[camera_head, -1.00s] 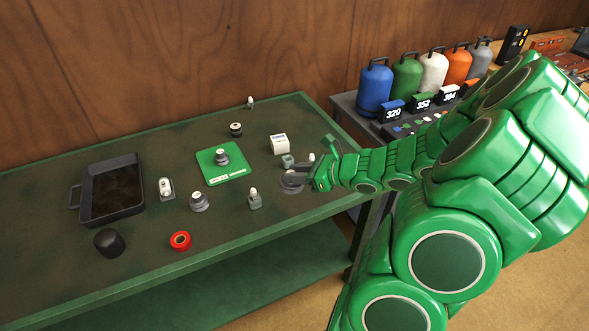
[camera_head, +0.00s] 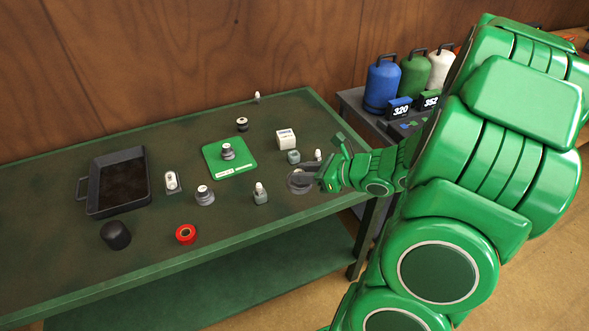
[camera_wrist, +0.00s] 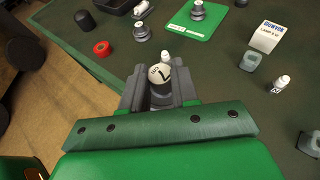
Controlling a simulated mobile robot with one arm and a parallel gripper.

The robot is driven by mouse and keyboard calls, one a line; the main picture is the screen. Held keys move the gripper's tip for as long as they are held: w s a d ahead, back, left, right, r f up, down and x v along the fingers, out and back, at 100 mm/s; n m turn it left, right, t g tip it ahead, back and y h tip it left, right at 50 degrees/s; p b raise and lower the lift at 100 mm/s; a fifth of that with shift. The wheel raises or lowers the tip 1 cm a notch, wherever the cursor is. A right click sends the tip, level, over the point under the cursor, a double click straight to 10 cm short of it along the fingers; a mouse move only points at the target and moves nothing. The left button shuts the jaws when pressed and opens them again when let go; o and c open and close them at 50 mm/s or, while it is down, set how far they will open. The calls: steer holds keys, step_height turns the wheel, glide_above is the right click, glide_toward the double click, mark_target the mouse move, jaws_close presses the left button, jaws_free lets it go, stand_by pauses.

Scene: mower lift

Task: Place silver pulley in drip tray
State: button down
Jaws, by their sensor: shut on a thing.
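My gripper (camera_head: 312,174) is at the right end of the green table. In the wrist view its jaws (camera_wrist: 160,88) are closed around a round thing with a pale, dark-marked top. In the head view this appears as a grey disc, seemingly the silver pulley (camera_head: 299,182); it is partly hidden by the jaws, and I cannot tell whether it touches the table. The drip tray (camera_head: 145,170) is a black, shallow, empty pan at the table's left; in the wrist view only its edge (camera_wrist: 118,8) shows.
Between gripper and tray stand a small white-capped bottle (camera_head: 261,196), a stepped grey piece (camera_head: 204,196) and a grey-white fitting (camera_head: 172,182). A red ring (camera_head: 186,234) and black knob (camera_head: 115,235) lie in front. A green mat (camera_head: 240,165) and white box (camera_head: 286,140) are behind.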

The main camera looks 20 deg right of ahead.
stand_by(0.3)
steer(key=w+a+n+g+y, duration=0.3)
steer(key=w+a+n, duration=0.1)
steer(key=w+a, duration=1.45)
steer(key=w+a+n+g, duration=0.1)
steer(key=w+a, duration=0.2)
steer(key=a, duration=1.1)
steer(key=w+a+g, duration=0.1)
steer(key=w+a, duration=0.1)
steer(key=a, duration=1.1)
glide_above(121, 186)
steer(key=shift+y, duration=0.3)
steer(key=shift+f, duration=6.05)
steer(key=shift+f, duration=0.15)
